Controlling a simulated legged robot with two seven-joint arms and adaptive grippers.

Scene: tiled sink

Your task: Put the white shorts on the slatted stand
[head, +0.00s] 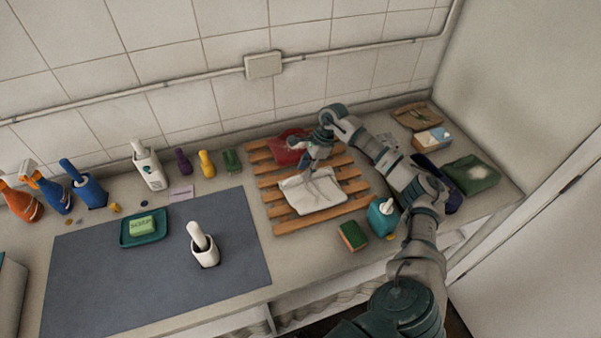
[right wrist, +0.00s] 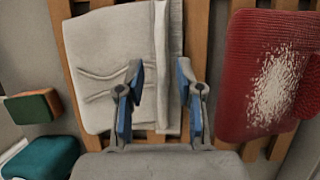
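The white shorts (head: 312,192) lie folded and flat on the wooden slatted stand (head: 281,228) in the head view. In the right wrist view the shorts (right wrist: 110,50) lie across the slats (right wrist: 197,40), with a raised fold along their right edge. My right gripper (head: 313,165) is over the back part of the shorts. In the right wrist view its two blue-padded fingers (right wrist: 158,85) are apart, with the edge of the shorts between or beneath them; I cannot tell whether they touch it. My left gripper is not in view.
A red cloth (head: 287,152) lies on the stand's back part, beside the shorts. A sponge (head: 353,235) and a teal bottle (head: 383,217) stand close to the stand's front right. A green cloth (head: 470,174) lies far right. A grey mat (head: 110,285) covers the left counter.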

